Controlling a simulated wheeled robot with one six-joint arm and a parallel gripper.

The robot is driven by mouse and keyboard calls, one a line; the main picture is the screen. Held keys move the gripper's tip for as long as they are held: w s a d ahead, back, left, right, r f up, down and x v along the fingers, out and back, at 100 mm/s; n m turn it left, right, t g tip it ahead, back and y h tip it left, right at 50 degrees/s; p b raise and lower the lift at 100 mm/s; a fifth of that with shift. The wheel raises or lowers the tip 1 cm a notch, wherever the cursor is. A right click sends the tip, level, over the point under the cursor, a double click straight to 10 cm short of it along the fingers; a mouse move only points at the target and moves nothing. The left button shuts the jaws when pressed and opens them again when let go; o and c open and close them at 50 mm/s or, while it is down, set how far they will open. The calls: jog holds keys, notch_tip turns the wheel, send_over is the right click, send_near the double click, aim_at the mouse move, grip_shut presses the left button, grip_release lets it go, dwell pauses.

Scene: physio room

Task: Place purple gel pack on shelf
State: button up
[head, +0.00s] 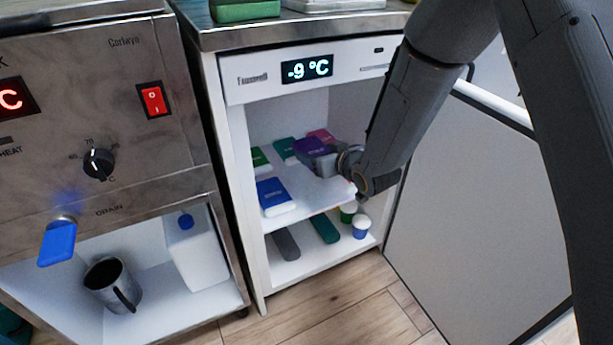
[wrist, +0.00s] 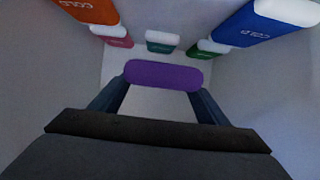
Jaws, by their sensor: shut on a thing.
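The purple gel pack (head: 309,146) is inside the open freezer, over its upper shelf (head: 310,204). My gripper (head: 318,158) reaches in from the right and is shut on the pack. In the wrist view the purple pack (wrist: 164,75) lies across between the two fingers of my gripper (wrist: 160,92). I cannot tell whether the pack touches the shelf. My arm hides the right part of the shelf in the head view.
The shelf also holds a blue pack (head: 274,196), a green pack (head: 260,159), a teal pack (head: 285,149), a pink pack (head: 321,135) and an orange pack (wrist: 92,9). The freezer door (head: 480,210) stands open at right.

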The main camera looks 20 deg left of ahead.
aim_at(317, 188)
notch_tip(317, 188, down, 10)
jog(key=b, duration=0.4)
jog(key=shift+r, duration=0.1)
jog(key=o, duration=1.4)
jog(key=shift+f, duration=0.2)
jog(key=shift+r, duration=0.1)
